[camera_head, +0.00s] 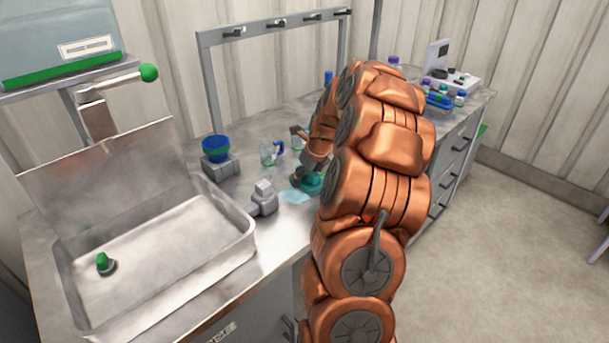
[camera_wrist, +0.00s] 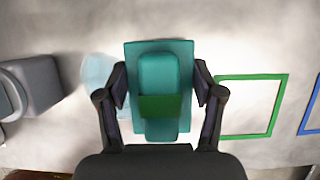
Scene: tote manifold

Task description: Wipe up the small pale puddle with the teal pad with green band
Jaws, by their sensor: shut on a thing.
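The teal pad (camera_wrist: 132,60) has a raised teal handle with a green band across it. My gripper (camera_wrist: 159,84) is shut on the pad's handle, with one finger on each side. In the head view the teal pad (camera_head: 309,183) is low at the worktop, partly hidden by my gripper (camera_head: 306,172) and arm. The small pale puddle (camera_head: 294,196) is light blue and lies on the worktop just left of the pad. In the wrist view the puddle (camera_wrist: 97,72) shows at the pad's left side, and the pad seems to cover its right edge. I cannot tell whether the pad touches the worktop.
A grey block-like fixture (camera_head: 263,199) stands left of the puddle. Behind are a glass beaker (camera_head: 267,154) and a blue bowl on a grey base (camera_head: 216,148). A metal sink (camera_head: 160,260) is at left. A green outlined square (camera_wrist: 249,135) marks the worktop right of the pad.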

